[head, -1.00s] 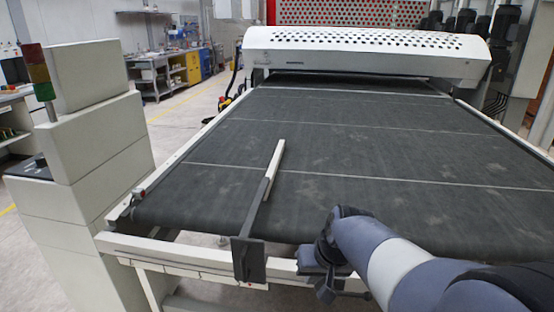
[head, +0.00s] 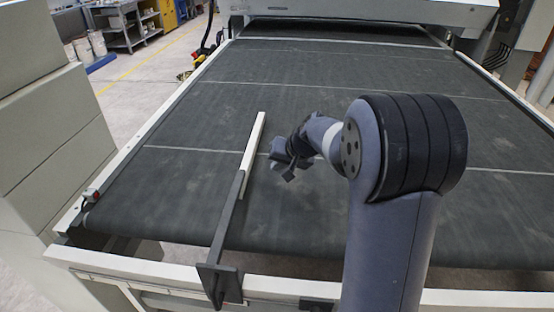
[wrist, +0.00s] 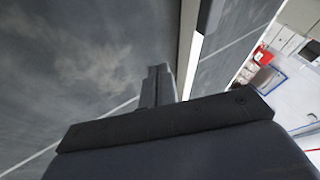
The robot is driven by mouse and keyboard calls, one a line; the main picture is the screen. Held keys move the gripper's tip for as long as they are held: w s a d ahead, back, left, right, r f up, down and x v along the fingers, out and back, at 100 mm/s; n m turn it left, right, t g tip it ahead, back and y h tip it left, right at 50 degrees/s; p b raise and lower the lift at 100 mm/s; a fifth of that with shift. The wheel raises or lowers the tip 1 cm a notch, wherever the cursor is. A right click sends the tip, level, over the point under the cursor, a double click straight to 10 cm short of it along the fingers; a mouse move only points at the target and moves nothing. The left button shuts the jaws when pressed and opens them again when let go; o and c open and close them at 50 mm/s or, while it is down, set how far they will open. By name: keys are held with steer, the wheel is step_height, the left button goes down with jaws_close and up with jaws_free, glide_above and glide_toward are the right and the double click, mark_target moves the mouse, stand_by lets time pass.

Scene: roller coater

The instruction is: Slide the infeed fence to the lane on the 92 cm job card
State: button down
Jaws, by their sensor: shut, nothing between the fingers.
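The infeed fence (head: 233,210) is a dark bar with a white strip (head: 254,142) at its far end. It lies over the left part of the dark conveyor belt, and its plate (head: 219,284) sits on the white front rail. My gripper (head: 283,170) is just right of the white strip in the head view, above the belt, with a gap between them in the picture. In the wrist view my gripper (wrist: 157,84) is shut and empty, and the fence (wrist: 190,40) runs close along its right side. No job card is readable in either view.
The belt (head: 400,130) carries pale cross lines and is otherwise clear. The white front rail (head: 130,267) runs along its near edge. A small red button (head: 91,195) sits at the belt's left corner. A pale cabinet (head: 40,130) stands at the left.

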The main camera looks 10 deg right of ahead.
steer(key=x, duration=0.6)
steer(key=shift+w+f+p, duration=0.1)
steer(key=shift+f+p, duration=0.05)
steer(key=shift+p, duration=0.25)
steer(key=shift+w+a+f+p, duration=0.1)
steer(key=shift+w+a+p, duration=0.2)
steer(key=shift+a, duration=0.35)
steer(key=shift+w+a+p, duration=0.15)
steer(key=shift+a+p, duration=0.15)
steer(key=shift+a, duration=0.4)
steer(key=shift+w+a+f+p, duration=0.1)
steer(key=shift+w+a+p, duration=0.2)
steer(key=shift+a, duration=0.35)
steer(key=shift+a, duration=0.1)
